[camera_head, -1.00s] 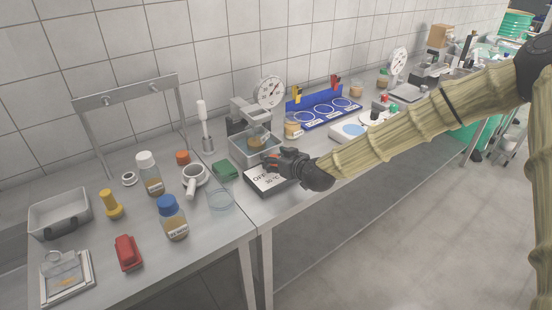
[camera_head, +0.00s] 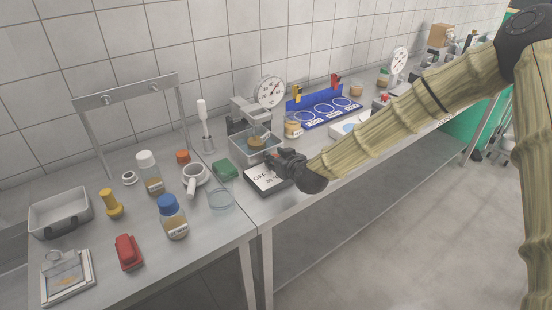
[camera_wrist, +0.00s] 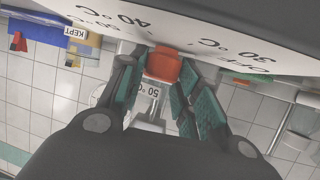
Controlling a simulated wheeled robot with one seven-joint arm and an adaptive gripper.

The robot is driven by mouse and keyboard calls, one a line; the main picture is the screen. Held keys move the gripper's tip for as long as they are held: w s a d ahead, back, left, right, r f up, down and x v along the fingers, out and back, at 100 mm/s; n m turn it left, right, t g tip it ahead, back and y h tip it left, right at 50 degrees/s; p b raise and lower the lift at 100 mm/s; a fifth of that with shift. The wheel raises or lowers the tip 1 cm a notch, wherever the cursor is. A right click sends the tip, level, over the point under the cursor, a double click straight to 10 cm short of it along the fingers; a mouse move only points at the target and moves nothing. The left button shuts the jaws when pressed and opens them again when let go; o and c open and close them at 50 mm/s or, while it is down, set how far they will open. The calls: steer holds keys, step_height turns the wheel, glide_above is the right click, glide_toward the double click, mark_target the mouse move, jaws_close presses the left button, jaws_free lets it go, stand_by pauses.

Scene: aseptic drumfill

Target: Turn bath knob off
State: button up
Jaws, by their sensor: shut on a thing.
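The bath is a clear-walled tank (camera_head: 238,146) with a dial panel (camera_head: 262,182) in front, marked OFF and with temperatures. In the wrist view the panel face (camera_wrist: 225,30) shows upside down with 30, 40 and 50 °C and part of OFF. The orange-red bath knob (camera_wrist: 164,64) sits between the green-padded fingers of my gripper (camera_wrist: 158,74). The fingers are shut on it from both sides. In the head view my gripper (camera_head: 276,160) is at the panel's back right and hides the knob. Which mark the knob points to I cannot tell.
A round gauge (camera_head: 270,92) stands behind the bath. A blue rack (camera_head: 322,112) with ringed places is to the right. A green block (camera_head: 226,170), a glass dish (camera_head: 220,199) and a blue-capped bottle (camera_head: 173,220) stand to the left.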

stand_by(0.5)
steer(key=o, duration=1)
steer(key=v, duration=1.2)
steer(key=shift+a, duration=0.15)
steer(key=shift+s, duration=0.15)
